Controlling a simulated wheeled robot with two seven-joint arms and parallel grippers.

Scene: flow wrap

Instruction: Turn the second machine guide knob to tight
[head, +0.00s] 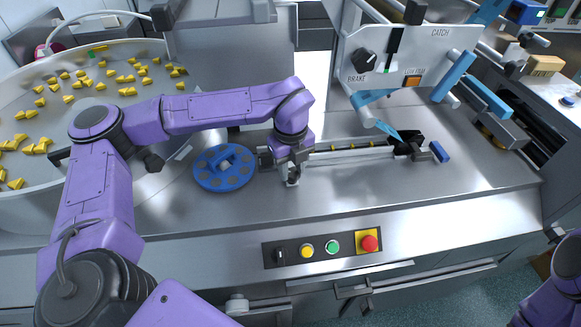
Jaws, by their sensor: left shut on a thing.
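My left gripper (291,176) reaches down to the steel deck at the left end of the guide rail (350,149). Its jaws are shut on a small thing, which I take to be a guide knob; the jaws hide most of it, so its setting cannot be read. The rail runs right from the gripper to a black part (407,143). A blue disc with pockets (238,179) lies flat just left of the gripper, with a blue bar on top. My right gripper is out of view; only part of my right arm shows at the lower right corner.
A large bowl of yellow pieces (45,70) stands at the left. A white panel (440,45) with a black BRAKE dial (364,62) stands behind the rail. Buttons and a red stop (369,243) sit on the front face. The deck in front of the rail is clear.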

